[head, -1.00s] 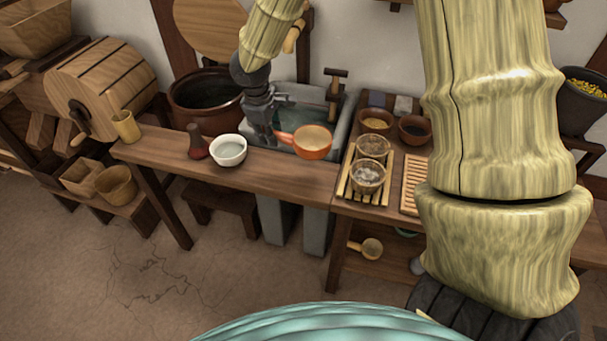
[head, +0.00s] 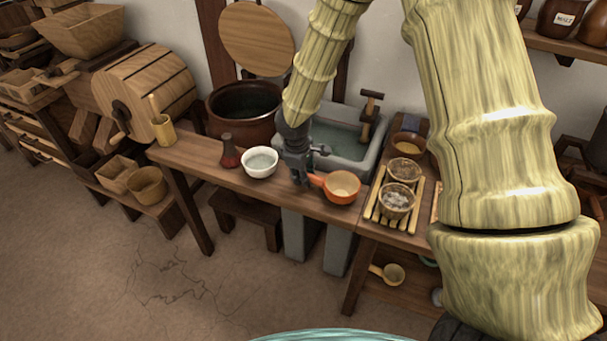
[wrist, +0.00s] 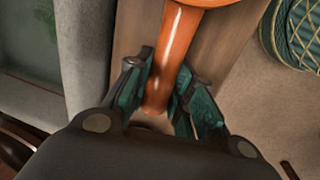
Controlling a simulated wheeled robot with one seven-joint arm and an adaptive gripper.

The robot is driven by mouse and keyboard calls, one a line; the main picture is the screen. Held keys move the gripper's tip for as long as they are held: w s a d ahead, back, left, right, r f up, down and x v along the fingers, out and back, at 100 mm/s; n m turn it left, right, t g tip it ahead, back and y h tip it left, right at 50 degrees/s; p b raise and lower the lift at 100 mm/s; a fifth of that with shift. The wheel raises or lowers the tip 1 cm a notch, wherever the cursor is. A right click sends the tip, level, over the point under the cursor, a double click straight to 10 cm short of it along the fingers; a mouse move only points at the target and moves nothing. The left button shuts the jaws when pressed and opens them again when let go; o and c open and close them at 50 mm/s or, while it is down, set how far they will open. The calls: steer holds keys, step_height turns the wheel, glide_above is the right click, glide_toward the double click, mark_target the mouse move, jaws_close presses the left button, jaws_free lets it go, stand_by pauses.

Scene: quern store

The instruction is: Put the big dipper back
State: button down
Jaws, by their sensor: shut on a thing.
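The orange dipper (head: 341,187) has a round bowl with a pale inside and a short handle. It is level over the front of the wooden bench, before the stone basin; I cannot tell whether it touches the bench. My gripper (head: 304,179) is shut on its handle from the left. In the wrist view, my gripper (wrist: 168,92) has its fingers on both sides of the orange handle (wrist: 172,62), and most of the dipper's bowl is cut off at the top. A smaller yellowish dipper (head: 392,274) is low under the right-hand table.
A white bowl (head: 259,162) and a dark red bottle (head: 230,152) stand left of my gripper. The stone basin (head: 372,165) with water is behind. A slatted rack (head: 376,213) with two small bowls is close on the right.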

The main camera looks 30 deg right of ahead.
steer(key=shift+f, duration=0.1)
steer(key=c, duration=1.2)
jaws_free()
steer(key=shift+c, duration=0.2)
steer(key=v, duration=1.2)
